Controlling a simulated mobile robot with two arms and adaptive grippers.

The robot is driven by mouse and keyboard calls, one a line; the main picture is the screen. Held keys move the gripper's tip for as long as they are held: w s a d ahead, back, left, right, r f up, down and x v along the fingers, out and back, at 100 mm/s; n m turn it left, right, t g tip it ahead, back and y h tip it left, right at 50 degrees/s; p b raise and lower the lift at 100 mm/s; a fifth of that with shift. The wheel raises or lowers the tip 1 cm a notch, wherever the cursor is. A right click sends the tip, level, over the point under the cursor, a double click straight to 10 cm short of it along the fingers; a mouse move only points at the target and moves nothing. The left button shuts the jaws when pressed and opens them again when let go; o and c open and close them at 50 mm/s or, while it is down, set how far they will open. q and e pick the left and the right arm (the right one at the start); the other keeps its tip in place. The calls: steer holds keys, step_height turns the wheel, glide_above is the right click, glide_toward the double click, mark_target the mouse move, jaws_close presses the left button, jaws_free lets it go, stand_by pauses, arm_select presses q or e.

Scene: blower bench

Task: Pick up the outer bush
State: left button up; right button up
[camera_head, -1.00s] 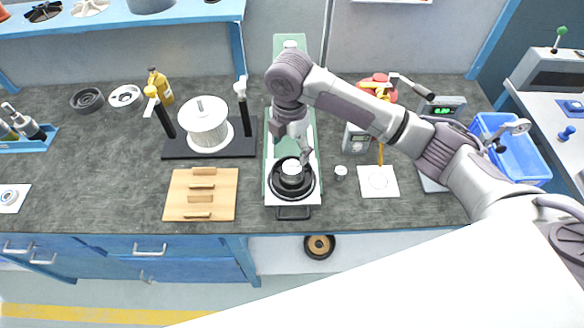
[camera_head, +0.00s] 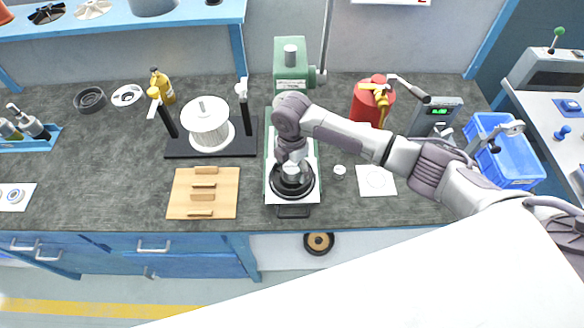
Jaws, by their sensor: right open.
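A pale, short cylinder, which looks like a bush (camera_head: 291,174), sits upright in the middle of a black round fixture (camera_head: 305,188) on the green and white press. A similar small silver ring-like piece (camera_head: 340,170) stands on the bench just right of the press. I cannot tell for sure which one is the outer bush. My right gripper (camera_head: 291,164) is open and points down over the cylinder in the fixture. Its fingers are close to or around the cylinder; contact is hard to see. My left gripper is not in view.
The green press column (camera_head: 291,64) rises behind my right arm. A red canister (camera_head: 369,104), a white card (camera_head: 376,181) and a blue crate (camera_head: 512,172) lie to the right. A wooden board (camera_head: 190,207) and a spool stand (camera_head: 178,148) are on the left.

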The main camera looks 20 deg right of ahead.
steer(key=c, duration=1.4)
steer(key=shift+r, duration=0.1)
